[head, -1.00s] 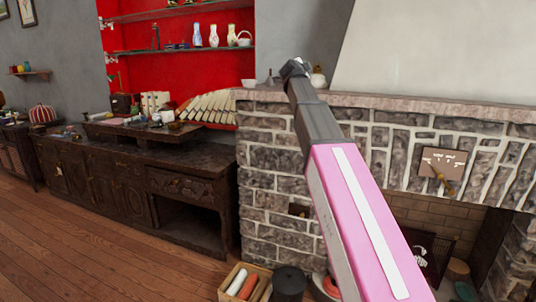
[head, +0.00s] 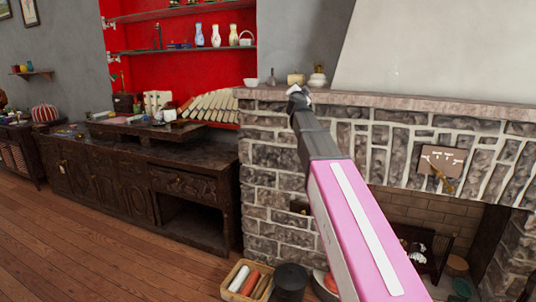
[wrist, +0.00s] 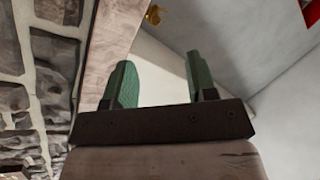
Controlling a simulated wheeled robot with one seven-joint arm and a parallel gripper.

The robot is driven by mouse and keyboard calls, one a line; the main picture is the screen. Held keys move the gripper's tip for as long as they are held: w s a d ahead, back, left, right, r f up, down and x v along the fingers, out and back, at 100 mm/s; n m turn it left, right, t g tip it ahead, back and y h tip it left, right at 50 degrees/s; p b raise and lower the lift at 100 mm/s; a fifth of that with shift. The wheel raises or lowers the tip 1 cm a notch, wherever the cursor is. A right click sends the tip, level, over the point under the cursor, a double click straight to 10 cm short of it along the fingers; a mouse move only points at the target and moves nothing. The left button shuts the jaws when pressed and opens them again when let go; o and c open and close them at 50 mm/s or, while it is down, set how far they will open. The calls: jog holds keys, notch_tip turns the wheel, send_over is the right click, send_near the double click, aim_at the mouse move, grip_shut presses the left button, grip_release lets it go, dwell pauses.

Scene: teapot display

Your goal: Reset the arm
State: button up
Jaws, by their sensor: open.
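My pink and dark grey arm reaches up from the lower right of the head view, in front of the stone fireplace (head: 270,190). Its end is near the mantel (head: 420,101), where a teapot (head: 318,76) and a tan pot (head: 296,79) stand just behind and above it. In the wrist view my gripper (wrist: 162,80) has two green fingers set well apart, with nothing between them. In the head view the fingers are too small to make out. The wrist view looks along the stone wall and mantel edge toward the pale chimney wall.
A white bowl (head: 250,81) and a small dark vase (head: 271,77) stand on the mantel's left part. A crate (head: 232,284) and a dark bin (head: 290,277) stand on the floor. The wooden floor at left is clear.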

jog(key=s+a+f+n+g+y, duration=0.2)
jog(key=s+f+n+g+y, duration=0.15)
jog(key=f, duration=0.85)
jog(key=s+a+f+n+g+y, duration=0.1)
jog(key=s+f+n+g+y, duration=0.25)
jog(key=f, duration=0.85)
jog(key=s+a+f+n+g+y, duration=0.1)
jog(key=s+a+f+n+y, duration=0.25)
jog(key=f, duration=0.85)
jog(key=s+d+f+g+h, duration=0.3)
jog(key=s+d+f+g, duration=0.3)
jog(key=s+f, duration=0.6)
jog(key=s+d+f+n+g+h, duration=0.1)
jog(key=s+d+f+g+h, duration=0.2)
jog(key=s+f, duration=0.9)
jog(key=s+d+g, duration=0.1)
jog(key=d+g, duration=0.2)
